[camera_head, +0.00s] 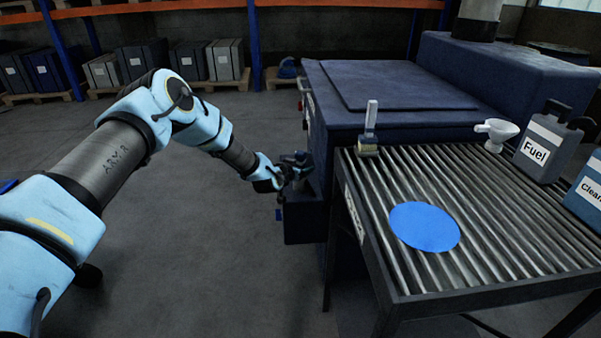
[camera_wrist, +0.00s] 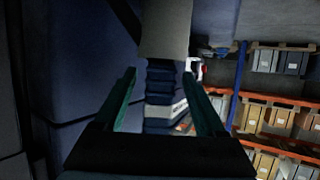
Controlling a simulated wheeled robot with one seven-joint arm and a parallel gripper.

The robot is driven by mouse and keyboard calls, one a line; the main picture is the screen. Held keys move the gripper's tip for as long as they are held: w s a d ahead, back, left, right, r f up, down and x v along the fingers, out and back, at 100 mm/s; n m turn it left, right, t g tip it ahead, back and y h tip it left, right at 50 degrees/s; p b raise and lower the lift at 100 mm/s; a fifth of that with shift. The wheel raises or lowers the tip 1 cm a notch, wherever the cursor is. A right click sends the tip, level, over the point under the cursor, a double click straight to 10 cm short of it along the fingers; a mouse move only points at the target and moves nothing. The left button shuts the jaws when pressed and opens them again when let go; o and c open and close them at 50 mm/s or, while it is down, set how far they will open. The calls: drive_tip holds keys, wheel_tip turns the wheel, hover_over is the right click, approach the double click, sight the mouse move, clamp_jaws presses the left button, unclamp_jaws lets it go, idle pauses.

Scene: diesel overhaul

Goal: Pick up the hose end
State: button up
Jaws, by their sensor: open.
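My gripper (camera_head: 293,170) is at the end of my outstretched arm, close to the left side of the dark blue machine (camera_head: 385,85). In the wrist view its two teal fingers (camera_wrist: 160,75) stand apart. A dark blue ribbed shape (camera_wrist: 161,92) shows between the fingers, below a plain grey block (camera_wrist: 166,28) at the top edge. I cannot tell for sure whether either is the hose end, or whether anything touches the fingers. In the head view the hose end cannot be made out; the area around the gripper is small and dark.
A dark blue box (camera_head: 305,218) sits low on the machine's side, just below the gripper. A roller table (camera_head: 470,195) stands at right with a blue disc (camera_head: 424,226), a white spray head (camera_head: 496,130) and a fuel can (camera_head: 545,148). Open floor (camera_head: 205,265) lies at left.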

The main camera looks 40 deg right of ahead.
clamp_jaws()
idle(0.6)
